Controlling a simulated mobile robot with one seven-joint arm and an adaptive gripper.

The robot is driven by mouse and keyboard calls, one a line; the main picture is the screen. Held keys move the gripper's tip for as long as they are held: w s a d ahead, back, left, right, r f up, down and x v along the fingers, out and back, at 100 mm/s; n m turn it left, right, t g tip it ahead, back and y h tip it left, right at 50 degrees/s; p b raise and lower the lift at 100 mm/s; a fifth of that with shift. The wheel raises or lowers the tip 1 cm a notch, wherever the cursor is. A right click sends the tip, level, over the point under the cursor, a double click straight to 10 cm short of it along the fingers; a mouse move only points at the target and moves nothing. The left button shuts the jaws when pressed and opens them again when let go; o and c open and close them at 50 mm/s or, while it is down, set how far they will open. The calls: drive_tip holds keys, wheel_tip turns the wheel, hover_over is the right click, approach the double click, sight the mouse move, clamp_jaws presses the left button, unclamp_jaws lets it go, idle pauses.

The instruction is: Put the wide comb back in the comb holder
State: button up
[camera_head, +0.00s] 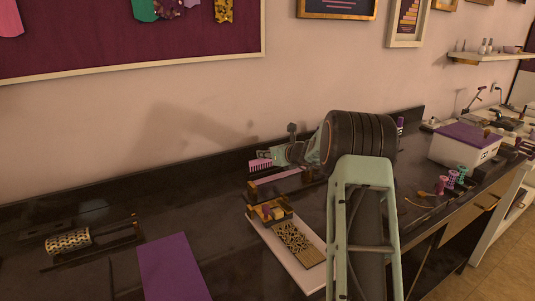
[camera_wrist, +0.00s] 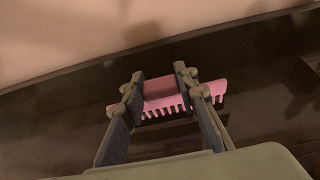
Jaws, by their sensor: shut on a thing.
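The wide comb (camera_head: 261,163) is pink, with its teeth pointing down. My gripper (camera_head: 279,158) is shut on it above the back of the dark counter. In the wrist view the comb (camera_wrist: 211,88) lies across between the two fingers of my gripper (camera_wrist: 160,85), and its toothed end sticks out to the right. Just below the comb in the head view is a low, dark rack-like piece with a pinkish bar (camera_head: 279,177). It may be the comb holder, but I cannot tell for sure. The comb appears above it, and my gripper and arm hide part of this area.
A white tray (camera_head: 262,231) with a patterned board (camera_head: 297,241) lies in front. A purple mat (camera_head: 173,268) and a patterned roller on a stand (camera_head: 68,240) are at left. A white box with purple lid (camera_head: 467,143) stands at right. The wall is close behind.

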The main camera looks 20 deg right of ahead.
sight(268, 160)
drive_tip(key=shift+f, duration=0.2)
drive_tip(key=shift+f+b, duration=1.35)
drive_tip(key=shift+b, duration=0.3)
drive_tip(key=o, duration=1)
drive_tip(key=v, duration=1.2)
drive_tip(key=shift+r, duration=0.1)
